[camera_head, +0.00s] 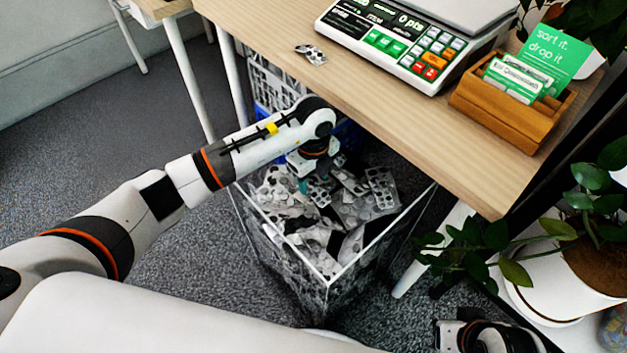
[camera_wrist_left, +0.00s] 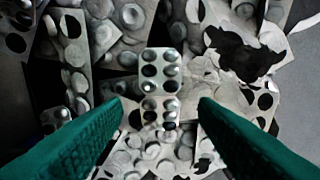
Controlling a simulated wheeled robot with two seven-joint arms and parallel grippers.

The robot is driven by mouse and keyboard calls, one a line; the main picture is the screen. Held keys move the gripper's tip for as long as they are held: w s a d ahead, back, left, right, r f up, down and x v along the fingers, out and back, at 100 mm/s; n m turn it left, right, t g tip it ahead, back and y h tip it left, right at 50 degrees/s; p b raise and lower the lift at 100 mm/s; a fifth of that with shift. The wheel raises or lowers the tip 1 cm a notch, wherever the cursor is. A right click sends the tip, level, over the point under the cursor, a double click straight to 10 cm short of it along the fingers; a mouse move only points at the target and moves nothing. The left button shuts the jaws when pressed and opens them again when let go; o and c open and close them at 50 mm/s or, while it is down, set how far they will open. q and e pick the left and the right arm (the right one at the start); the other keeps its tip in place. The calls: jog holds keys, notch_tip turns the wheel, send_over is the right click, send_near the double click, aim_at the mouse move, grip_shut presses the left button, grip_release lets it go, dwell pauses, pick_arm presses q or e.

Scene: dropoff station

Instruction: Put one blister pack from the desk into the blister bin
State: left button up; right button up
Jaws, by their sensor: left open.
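A clear-walled blister bin (camera_head: 337,282) stands on the floor below the desk (camera_head: 410,125), filled with silver blister packs. My left gripper (camera_head: 306,184) points down over the bin, just above the heap. In the left wrist view its teal fingers (camera_wrist_left: 160,103) are spread wide and touch nothing. A small blister pack (camera_wrist_left: 161,70) shows in the gap between them, apart from both fingers; I cannot tell whether it rests on the heap. One blister pack (camera_head: 311,53) lies on the desk near its left edge. Part of my right gripper (camera_head: 480,335) shows at the bottom right; its fingers are unclear.
A scale (camera_head: 420,45) with a keypad stands on the desk. A wooden card holder (camera_head: 510,115) with green cards is at the desk's right. A potted plant (camera_head: 570,250) is at the right. A white crate (camera_head: 268,85) stands behind the bin. Grey floor is free at the left.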

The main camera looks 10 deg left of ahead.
aim_at(313, 188)
pick_arm(q)
notch_tip(313, 188, up, 10)
jog(key=p, duration=0.2)
jog(key=shift+f, duration=0.2)
dwell(0.3)
